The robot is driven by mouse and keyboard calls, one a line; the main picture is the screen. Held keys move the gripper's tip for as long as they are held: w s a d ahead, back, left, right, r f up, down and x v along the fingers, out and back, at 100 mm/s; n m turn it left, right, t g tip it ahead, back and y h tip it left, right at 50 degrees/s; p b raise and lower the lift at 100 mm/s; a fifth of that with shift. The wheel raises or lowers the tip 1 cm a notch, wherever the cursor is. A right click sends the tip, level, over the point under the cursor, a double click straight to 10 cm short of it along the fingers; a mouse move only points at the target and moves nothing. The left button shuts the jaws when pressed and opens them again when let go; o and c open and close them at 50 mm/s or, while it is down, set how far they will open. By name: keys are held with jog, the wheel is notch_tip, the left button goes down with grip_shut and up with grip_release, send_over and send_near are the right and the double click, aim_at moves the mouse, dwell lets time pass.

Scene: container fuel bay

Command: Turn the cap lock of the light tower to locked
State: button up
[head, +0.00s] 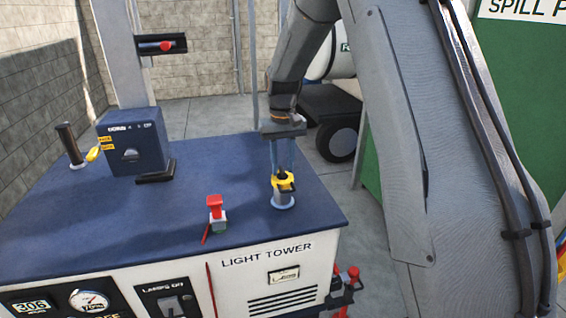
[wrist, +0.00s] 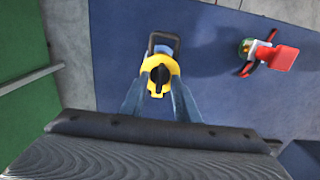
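The light tower is a cabinet with a blue top (head: 120,215) and a white front. A yellow cap (head: 290,182) with a black piece on it sits on a short grey neck with a pale blue base ring, near the top's right edge. In the wrist view the yellow cap (wrist: 174,66) carries a narrow black lock piece (wrist: 160,77), roughly upright in the picture. My gripper (head: 283,168) points down over the cap. Its two blue-grey fingers are apart, with nothing seen clamped between them. The wrist view shows one on each side of the cap's near edge. I cannot tell whether they touch it.
A blue switch box (head: 130,147) and mast are farther left. A looped metal bracket (wrist: 166,38) is beside the cap. A green cabinet (head: 515,75) is at right.

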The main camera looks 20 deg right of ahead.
jog(key=shift+f, duration=0.25)
jog(key=shift+c, duration=0.3)
grip_shut()
jog(key=shift+m, duration=0.3)
jog(key=m+b, duration=0.1)
jog(key=m, duration=0.5)
jog(key=m+b, duration=0.1)
jog(key=m, duration=0.4)
jog(key=shift+m, duration=0.4)
jog(key=m, duration=0.5)
jog(key=shift+r, duration=0.1)
jog(key=shift+m, duration=0.4)
